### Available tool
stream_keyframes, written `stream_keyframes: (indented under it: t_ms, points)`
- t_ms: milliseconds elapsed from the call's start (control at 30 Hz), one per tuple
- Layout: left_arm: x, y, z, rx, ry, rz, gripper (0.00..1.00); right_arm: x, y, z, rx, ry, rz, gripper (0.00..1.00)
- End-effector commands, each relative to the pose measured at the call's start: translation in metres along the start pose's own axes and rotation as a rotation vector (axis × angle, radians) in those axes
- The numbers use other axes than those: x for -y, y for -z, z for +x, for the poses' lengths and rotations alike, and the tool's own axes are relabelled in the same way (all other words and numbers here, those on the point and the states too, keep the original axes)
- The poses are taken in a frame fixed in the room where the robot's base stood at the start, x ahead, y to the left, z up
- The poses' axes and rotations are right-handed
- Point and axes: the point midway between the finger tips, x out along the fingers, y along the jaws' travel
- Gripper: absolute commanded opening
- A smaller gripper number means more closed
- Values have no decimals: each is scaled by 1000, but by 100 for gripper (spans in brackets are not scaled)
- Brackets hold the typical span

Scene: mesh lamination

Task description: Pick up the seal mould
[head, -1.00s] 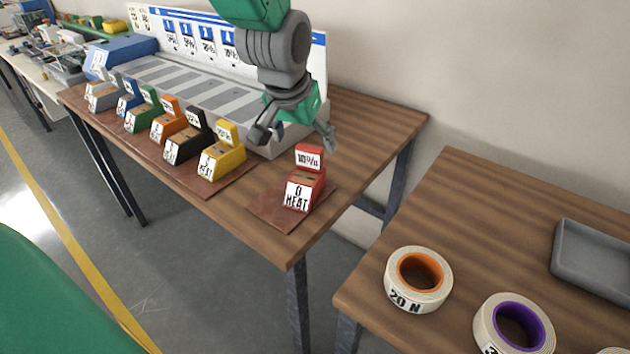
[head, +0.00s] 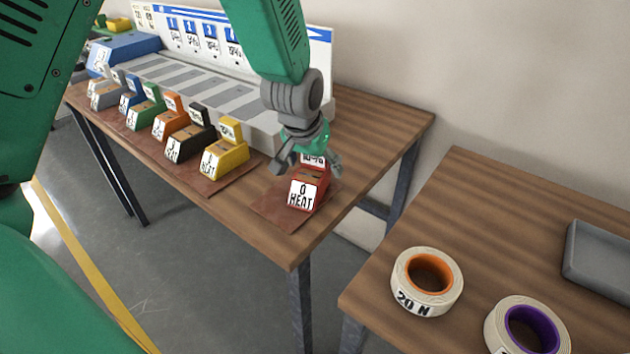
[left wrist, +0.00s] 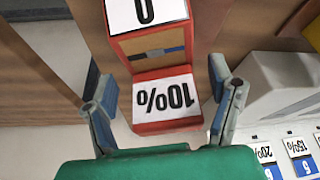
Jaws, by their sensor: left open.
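A red block-shaped mould (head: 309,186) with a "0 HEAT" front label and a raised "10%" label stands on a brown mat (head: 270,208) near the table's right front corner. My left gripper (head: 308,167) is open just above and behind it, its fingers pointing down and partly covering the "10%" label. In the left wrist view, the red mould (left wrist: 150,47) lies between the two spread fingers of the left gripper (left wrist: 163,78), with a gap on each side. My right gripper is not in view.
Similar labelled blocks, including a yellow one (head: 224,158) and a black one (head: 190,145), stand in a row on a mat to the left. A grey slotted rack (head: 190,85) is behind them. Tape rolls (head: 427,282) and a grey tray (head: 597,258) are on the right table.

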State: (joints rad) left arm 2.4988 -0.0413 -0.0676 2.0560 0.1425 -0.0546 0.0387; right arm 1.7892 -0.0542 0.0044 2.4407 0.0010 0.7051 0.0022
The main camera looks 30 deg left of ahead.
Motion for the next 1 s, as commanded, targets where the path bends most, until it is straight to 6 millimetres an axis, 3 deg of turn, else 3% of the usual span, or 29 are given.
stream_keyframes:
  t_ms: [33,200,267,300,567,1000]
  points:
    - [0,0,0,0,0,-1,69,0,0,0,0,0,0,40]
    - [-1,0,0,1,2,1,10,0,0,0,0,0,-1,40]
    - [-1,0,0,0,2,1,10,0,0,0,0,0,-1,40]
    - [-2,0,0,0,2,1,4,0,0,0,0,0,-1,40]
    - [-2,4,-8,-1,2,1,4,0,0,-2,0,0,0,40]
    - [-1,35,-82,-3,2,3,4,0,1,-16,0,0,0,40]
